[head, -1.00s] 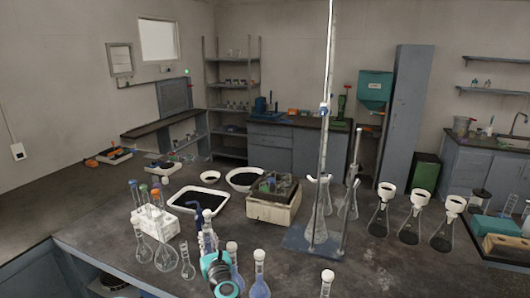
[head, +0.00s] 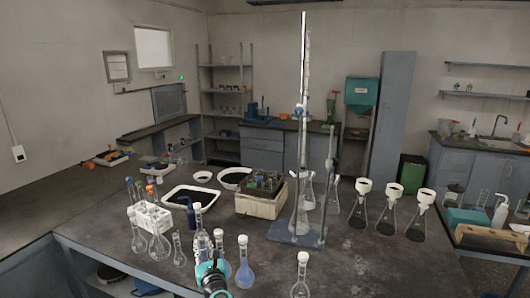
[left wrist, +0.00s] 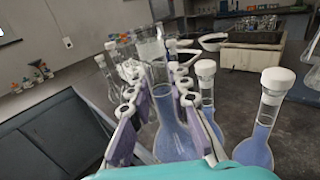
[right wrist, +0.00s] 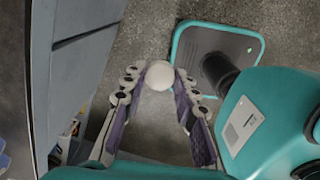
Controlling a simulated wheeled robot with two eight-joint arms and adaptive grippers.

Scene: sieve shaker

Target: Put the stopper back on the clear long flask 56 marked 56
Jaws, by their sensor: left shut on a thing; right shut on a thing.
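In the left wrist view, a clear long-necked flask (left wrist: 178,142) with pale blue liquid stands between the fingers of my left gripper (left wrist: 158,92). The fingers are shut on its neck, and its top shows no stopper. No number can be read. In the head view my left gripper (head: 207,268) is low among the flasks at the table's front edge. In the right wrist view my right gripper (right wrist: 157,82) is shut on a round white stopper (right wrist: 159,75), above the floor. The right gripper is outside the head view.
Stoppered flasks (head: 243,262) (head: 302,288) stand close to the right of my left gripper. A white rack (head: 150,216) with flasks stands to the left. A burette stand (head: 295,238) and several funnel-topped flasks (head: 388,212) stand further back. Bare tabletop (head: 345,262) lies at right.

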